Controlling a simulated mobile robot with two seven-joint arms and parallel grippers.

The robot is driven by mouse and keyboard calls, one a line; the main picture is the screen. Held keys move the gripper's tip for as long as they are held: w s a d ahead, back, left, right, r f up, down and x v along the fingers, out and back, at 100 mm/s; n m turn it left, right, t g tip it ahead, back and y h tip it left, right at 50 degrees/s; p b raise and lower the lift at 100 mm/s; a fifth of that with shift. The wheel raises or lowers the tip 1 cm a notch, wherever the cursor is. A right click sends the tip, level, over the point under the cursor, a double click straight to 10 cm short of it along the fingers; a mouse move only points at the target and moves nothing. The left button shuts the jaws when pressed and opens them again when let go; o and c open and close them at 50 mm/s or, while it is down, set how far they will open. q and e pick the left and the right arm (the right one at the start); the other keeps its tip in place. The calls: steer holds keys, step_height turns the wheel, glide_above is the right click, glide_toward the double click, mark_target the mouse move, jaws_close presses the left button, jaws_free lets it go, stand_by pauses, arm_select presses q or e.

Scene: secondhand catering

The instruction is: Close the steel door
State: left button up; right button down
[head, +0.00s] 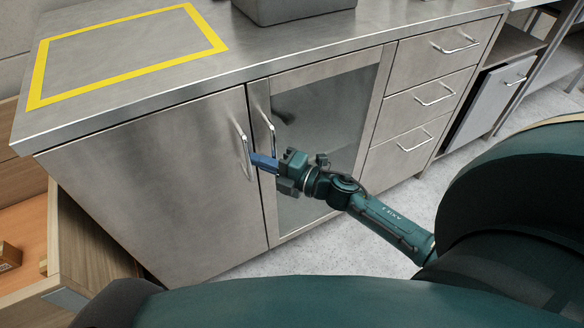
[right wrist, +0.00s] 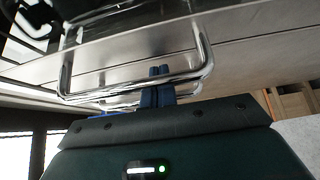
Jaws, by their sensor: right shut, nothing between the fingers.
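The steel door (head: 160,190) is the plain solid door on the left of the cabinet front. It looks flush with the cabinet or very nearly so; a small gap cannot be ruled out. Its upright bar handle (head: 244,150) is near its right edge. My right gripper (head: 258,162) is shut and empty, its blue fingertips close to this handle. In the right wrist view the closed blue fingers (right wrist: 157,92) overlap a chrome handle bar (right wrist: 190,82); whether they touch it I cannot tell. My left gripper is not in view.
A glass-paned door (head: 325,120) with its own handle (head: 267,128) stands right of the steel door. Drawers (head: 430,95) are farther right. A yellow-taped rectangle (head: 135,72) and a grey container (head: 290,10) are on the countertop. An open wooden drawer (head: 90,245) is at the lower left.

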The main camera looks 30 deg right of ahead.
steer(key=v, duration=1.2)
steer(key=shift+s, duration=0.15)
steer(key=shift+a+f, duration=0.1)
steer(key=shift+f, duration=0.05)
